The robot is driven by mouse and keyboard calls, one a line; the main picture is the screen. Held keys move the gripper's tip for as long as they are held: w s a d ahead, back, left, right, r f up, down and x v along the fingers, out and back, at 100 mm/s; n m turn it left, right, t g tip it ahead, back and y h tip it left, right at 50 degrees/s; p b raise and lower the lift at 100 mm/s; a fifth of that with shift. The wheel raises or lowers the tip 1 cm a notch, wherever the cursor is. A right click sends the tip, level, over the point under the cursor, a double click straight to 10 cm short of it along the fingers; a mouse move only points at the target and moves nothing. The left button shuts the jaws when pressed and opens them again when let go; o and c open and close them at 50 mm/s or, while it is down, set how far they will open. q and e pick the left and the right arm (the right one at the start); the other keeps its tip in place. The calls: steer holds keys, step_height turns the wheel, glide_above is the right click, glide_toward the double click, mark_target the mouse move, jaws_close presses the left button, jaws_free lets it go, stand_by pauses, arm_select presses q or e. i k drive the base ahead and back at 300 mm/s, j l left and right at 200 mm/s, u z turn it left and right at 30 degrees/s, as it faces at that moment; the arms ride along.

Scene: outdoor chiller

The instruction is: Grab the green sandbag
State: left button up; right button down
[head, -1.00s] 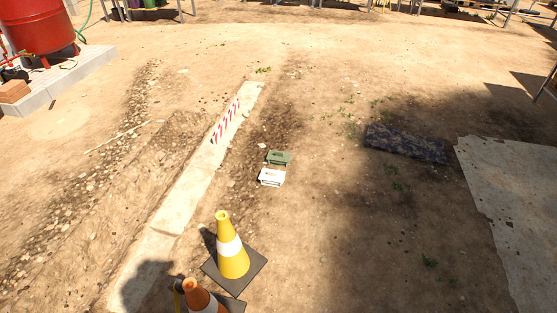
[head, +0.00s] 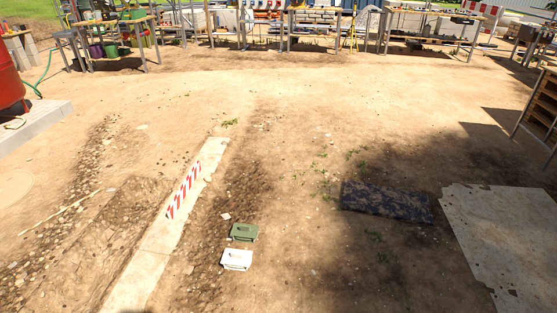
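A small green item (head: 244,232) lies on the bare dirt, just right of the pale concrete strip, in the lower middle of the head view. It looks more like a case with a handle than a bag, and I cannot tell if it is the sandbag. A similar white item (head: 236,259) lies just in front of it. Neither of my grippers shows in the head view.
A concrete strip (head: 152,262) with a red-and-white striped board (head: 184,190) runs along the left. A dark patterned mat (head: 386,201) and a pale slab (head: 505,235) lie right. Work tables (head: 430,28) stand far back. The middle ground is free.

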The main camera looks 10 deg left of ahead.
mark_target(244, 232)
steer(key=i, duration=1.55)
steer(key=i+l+u, duration=0.1)
steer(key=i+u, duration=0.4)
steer(key=i+l+u, duration=0.3)
steer(key=i+u, duration=0.15)
steer(key=i+l+u, duration=0.5)
